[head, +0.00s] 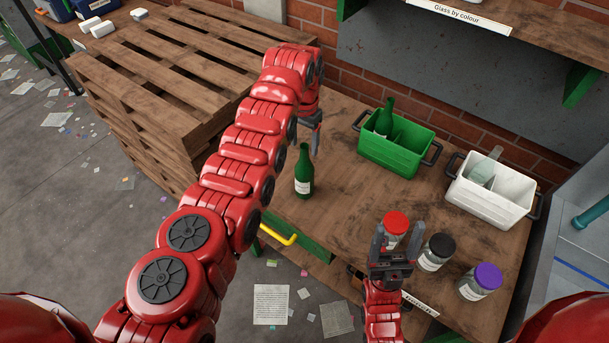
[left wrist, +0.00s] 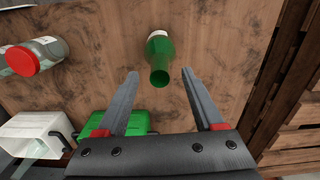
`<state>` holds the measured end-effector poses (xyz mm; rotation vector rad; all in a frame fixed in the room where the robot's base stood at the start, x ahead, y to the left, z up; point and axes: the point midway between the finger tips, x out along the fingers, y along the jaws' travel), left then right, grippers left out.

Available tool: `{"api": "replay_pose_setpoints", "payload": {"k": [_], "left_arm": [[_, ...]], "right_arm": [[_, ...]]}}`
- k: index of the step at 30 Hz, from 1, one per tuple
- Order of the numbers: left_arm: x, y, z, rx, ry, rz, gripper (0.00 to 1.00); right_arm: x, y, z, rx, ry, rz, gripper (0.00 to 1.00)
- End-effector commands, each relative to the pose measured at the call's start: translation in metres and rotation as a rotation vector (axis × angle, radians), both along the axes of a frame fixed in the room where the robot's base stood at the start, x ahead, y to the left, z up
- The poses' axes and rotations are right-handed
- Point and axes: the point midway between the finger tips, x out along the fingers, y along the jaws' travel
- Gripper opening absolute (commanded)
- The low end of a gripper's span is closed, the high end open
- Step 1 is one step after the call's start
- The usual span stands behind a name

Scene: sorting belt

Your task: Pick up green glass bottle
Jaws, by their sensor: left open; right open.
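A green glass bottle (head: 304,172) with a white label stands upright on the wooden table, near its left edge. In the left wrist view the bottle (left wrist: 160,58) shows its mouth and shoulder, ahead of and between the open fingers. My left gripper (head: 316,140) is open and empty, above and beside the bottle's neck in the head view; I cannot tell the exact gap. My right gripper (head: 391,248) is open at the front of the table, by the red-lidded jar (head: 396,224), which it partly hides in the head view.
A green crate (head: 374,158) holds another green bottle (head: 385,116). A white crate (head: 487,208) holds a clear bottle (head: 485,168). Black-lidded (head: 436,251) and purple-lidded (head: 480,281) jars stand at the front right. Stacked pallets (head: 165,80) border the left. The table's middle is clear.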

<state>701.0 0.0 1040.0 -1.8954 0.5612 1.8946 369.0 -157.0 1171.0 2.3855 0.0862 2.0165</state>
Motion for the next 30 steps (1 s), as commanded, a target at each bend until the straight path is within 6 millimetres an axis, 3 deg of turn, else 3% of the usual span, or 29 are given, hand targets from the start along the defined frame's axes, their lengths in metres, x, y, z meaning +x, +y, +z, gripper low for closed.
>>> {"api": "replay_pose_setpoints", "payload": {"k": [1, 6, 12, 24, 30], "left_arm": [[-0.003, 0.001, -0.003, 0.002, 0.006, 0.0, 0.69], [-0.002, 0.0, -0.025, 0.001, 0.004, -0.001, 0.69], [-0.001, 0.0, -0.026, 0.001, 0.001, -0.001, 0.69], [-0.001, 0.0, -0.026, 0.001, 0.001, 0.0, 0.0], [-0.001, 0.0, -0.025, 0.001, 0.001, 0.0, 0.0]], "right_arm": [[0.0, 0.0, 0.012, 0.0, 0.0, 0.0, 0.68], [0.0, 0.0, 0.016, 0.0, 0.0, 0.0, 0.68], [0.0, 0.0, 0.015, 0.0, 0.0, 0.0, 0.68], [0.0, 0.0, 0.015, 0.0, 0.0, 0.0, 0.68], [0.0, 0.0, 0.015, 0.0, 0.0, 0.0, 0.68]]}}
